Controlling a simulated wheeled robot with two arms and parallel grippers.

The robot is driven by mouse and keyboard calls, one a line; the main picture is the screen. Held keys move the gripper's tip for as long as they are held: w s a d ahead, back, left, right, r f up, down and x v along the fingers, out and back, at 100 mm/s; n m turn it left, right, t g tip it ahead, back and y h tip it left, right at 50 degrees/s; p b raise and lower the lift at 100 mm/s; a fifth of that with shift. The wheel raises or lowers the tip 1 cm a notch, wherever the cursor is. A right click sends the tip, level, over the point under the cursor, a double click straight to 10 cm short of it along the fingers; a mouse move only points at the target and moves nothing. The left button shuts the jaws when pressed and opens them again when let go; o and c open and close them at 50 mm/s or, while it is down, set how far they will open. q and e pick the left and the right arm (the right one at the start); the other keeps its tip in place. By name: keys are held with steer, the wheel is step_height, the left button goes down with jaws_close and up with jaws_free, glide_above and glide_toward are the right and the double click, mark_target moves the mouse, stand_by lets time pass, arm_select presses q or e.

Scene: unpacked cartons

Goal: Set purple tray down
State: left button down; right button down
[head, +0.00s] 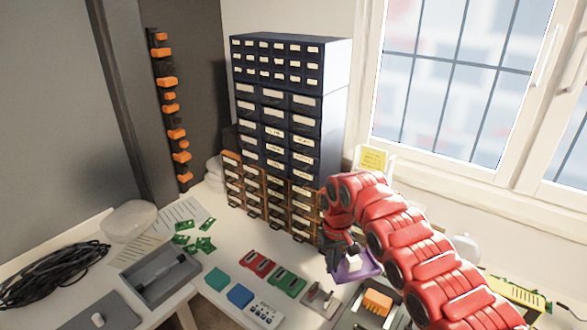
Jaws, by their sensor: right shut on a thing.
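The purple tray (363,269) shows just below my right gripper (345,252), over the white worktop. My right gripper is shut on it, and a small white item (353,263) shows by the fingertips. The gripper and wrist hide part of the tray. I cannot tell whether the tray touches the surface below. My left gripper does not show.
A dark drawer cabinet (275,125) stands behind. A grey box (160,275), teal block (217,279), blue block (239,296), red item (258,264) and green item (287,281) lie left of the tray. A grey tray with an orange block (377,301) stands in front.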

mark_target(356, 272)
steer(key=d+r+m+b, duration=0.1)
steer(key=d+r, duration=0.2)
steer(key=d+r+m, duration=0.2)
steer(key=d+r, duration=0.1)
steer(key=shift+w+d+r+b, duration=0.1)
steer(key=shift+d+r+b, duration=0.05)
steer(key=shift+d+b, duration=0.25)
steer(key=shift+a, duration=0.1)
